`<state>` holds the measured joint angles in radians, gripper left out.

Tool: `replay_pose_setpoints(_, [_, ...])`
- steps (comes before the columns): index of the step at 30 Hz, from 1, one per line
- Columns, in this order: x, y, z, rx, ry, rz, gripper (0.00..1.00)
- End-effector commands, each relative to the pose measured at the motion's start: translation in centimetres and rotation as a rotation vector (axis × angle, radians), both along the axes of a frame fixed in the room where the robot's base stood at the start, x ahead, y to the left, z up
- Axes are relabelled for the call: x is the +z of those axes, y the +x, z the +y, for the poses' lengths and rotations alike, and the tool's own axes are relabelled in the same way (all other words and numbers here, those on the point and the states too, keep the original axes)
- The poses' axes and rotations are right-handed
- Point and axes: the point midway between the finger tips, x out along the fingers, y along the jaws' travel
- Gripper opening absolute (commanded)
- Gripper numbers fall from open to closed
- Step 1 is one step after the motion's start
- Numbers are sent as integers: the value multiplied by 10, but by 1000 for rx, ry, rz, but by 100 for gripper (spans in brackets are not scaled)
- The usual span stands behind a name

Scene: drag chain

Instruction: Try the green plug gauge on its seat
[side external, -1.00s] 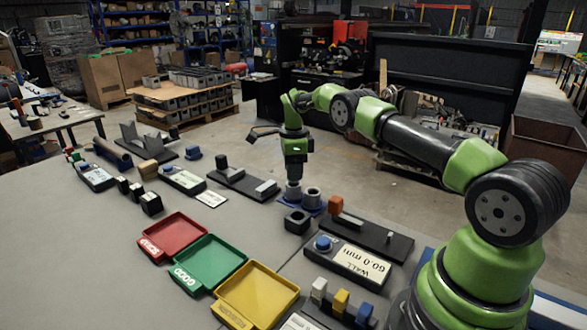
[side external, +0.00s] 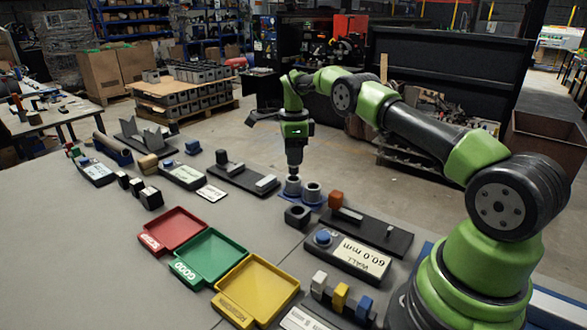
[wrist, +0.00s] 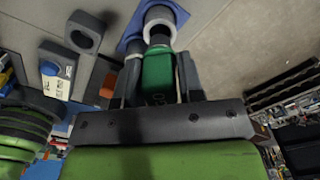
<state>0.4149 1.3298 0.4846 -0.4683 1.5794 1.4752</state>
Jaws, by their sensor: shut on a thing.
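My gripper (side external: 294,166) points straight down over the left of two grey ring-topped cylinders on a blue base plate (wrist: 131,43). Its fingers are shut on the green plug gauge (wrist: 157,72), which shows between them in the wrist view. The gauge's far end is at the pale rim of the nearer cylinder (wrist: 159,30). I cannot tell whether its tip is inside the bore or just above it. In the side view the fingers hide most of the gauge. The other cylinder (side external: 313,193) stands free beside it.
A dark square block with a hole (side external: 297,216) sits in front of the base. A fixture with an orange block (side external: 336,200) and a "WALL 60.0 mm" display (side external: 348,258) stand to the right. Red (side external: 174,231), green (side external: 210,256) and yellow (side external: 256,289) trays lie in front.

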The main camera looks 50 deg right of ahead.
Motion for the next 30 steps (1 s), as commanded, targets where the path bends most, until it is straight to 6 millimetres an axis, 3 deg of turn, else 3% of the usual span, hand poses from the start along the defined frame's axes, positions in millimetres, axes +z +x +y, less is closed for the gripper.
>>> replay_pose_setpoints(15, [21,0,0,1,-1,-3,3])
replay_pose_setpoints(30, [22,0,0,0,0,-1,0])
